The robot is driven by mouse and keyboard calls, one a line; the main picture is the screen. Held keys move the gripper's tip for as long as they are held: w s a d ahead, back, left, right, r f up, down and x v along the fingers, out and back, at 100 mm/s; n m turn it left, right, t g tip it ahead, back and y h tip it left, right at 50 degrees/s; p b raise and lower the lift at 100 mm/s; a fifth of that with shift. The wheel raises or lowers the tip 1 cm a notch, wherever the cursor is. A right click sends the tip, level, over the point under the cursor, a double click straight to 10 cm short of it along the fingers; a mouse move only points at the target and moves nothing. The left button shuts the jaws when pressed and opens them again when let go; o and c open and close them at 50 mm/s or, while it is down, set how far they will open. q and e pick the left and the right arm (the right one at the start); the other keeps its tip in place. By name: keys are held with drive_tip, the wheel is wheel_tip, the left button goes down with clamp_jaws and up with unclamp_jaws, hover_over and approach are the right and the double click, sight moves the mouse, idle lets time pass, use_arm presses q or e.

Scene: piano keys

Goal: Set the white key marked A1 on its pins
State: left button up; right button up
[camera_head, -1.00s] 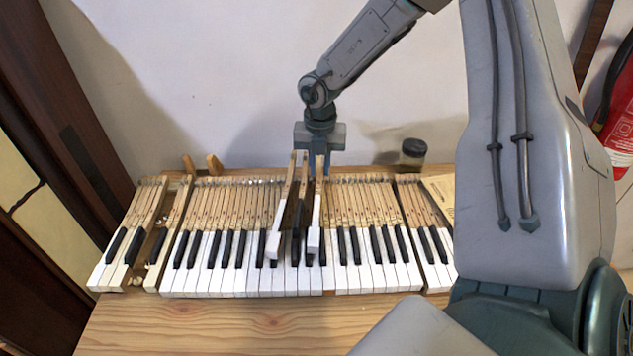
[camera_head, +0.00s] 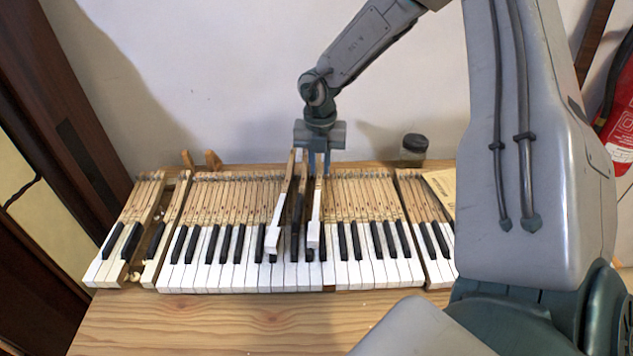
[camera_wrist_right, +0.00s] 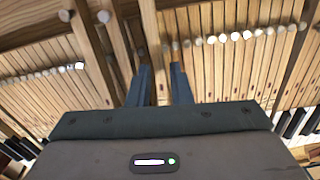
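Two white keys with long wooden shafts sit raised above the keyboard's middle: a left one (camera_head: 273,238) and a right one (camera_head: 314,236). A raised black key (camera_head: 297,212) sits between them. I cannot read any A1 mark. My right gripper (camera_head: 319,164) is at the back end of the right raised key, pointing down. In the right wrist view its two blue fingertips (camera_wrist_right: 162,82) stand on either side of a wooden shaft (camera_wrist_right: 149,35). They look open, with a narrow gap on the right side; contact on the left is unclear. My left gripper is not in view.
The keyboard (camera_head: 220,278) lies on a wooden table (camera_head: 215,325). A gap with bare pins (camera_head: 163,215) shows near its left end. A dark-lidded jar (camera_head: 414,147) stands behind it at right. The table front is clear.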

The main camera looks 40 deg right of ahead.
drive_tip(key=shift+f+b, duration=0.35)
drive_tip(key=shift+b, duration=0.05)
drive_tip(key=shift+c, duration=0.5)
clamp_jaws()
